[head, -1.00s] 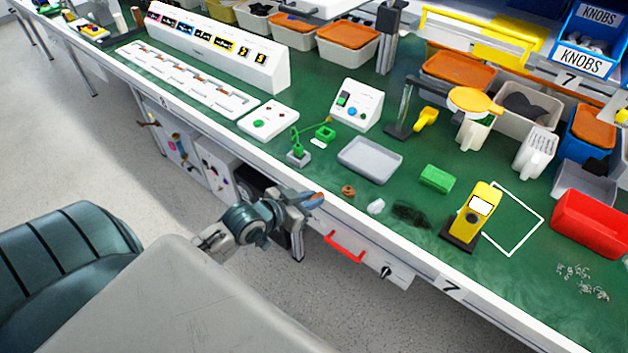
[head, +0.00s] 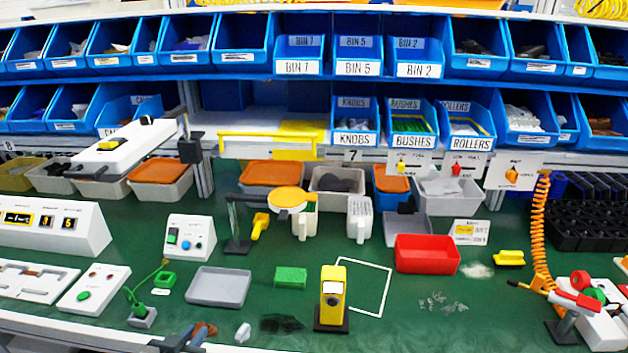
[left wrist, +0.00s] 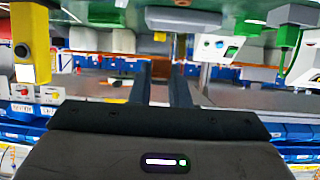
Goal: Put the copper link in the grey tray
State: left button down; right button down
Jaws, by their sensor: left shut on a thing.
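The grey tray (head: 219,287) lies flat and empty on the green bench, left of the green block. My left gripper (head: 188,338) is at the bottom edge of the head view, in front of the tray and apart from it. It is shut on a copper-coloured piece, the copper link (head: 205,331), whose outline merges with the fingers and perhaps a small brown part behind. My right gripper is not in view.
A small white piece (head: 243,333) lies just right of the gripper, with a dark patch (head: 281,323) beyond. The yellow device (head: 332,298) stands upright farther right. A green clip stand (head: 143,314) is to the left. Bench around the tray is mostly clear.

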pick_arm(q)
jog(key=w+d+r+n+y, duration=0.1)
jog(key=w+d+r, duration=0.3)
jog(key=r, duration=0.3)
jog(key=shift+w+d+y, duration=0.25)
jog(key=shift+d+y, duration=0.05)
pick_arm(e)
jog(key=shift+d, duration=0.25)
pick_arm(q)
jog(key=shift+m+h, duration=0.4)
jog(key=shift+h, duration=0.2)
jog(key=s+a+f, duration=0.1)
jog(key=f, duration=0.1)
jog(key=s+a+f, duration=0.1)
jog(key=f, duration=0.1)
jog(key=s+a+f, duration=0.1)
jog(key=a+f, duration=0.1)
jog(key=shift+s, duration=0.35)
jog(key=s+a+f+m+h, duration=0.1)
jog(key=s+a+f+h, duration=0.1)
jog(key=s+a+f, duration=0.2)
jog(key=s+f, duration=0.2)
jog(key=s, duration=0.1)
jog(key=shift+a+m, duration=0.3)
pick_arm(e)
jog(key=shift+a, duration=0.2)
pick_arm(q)
jog(key=shift+w, duration=0.1)
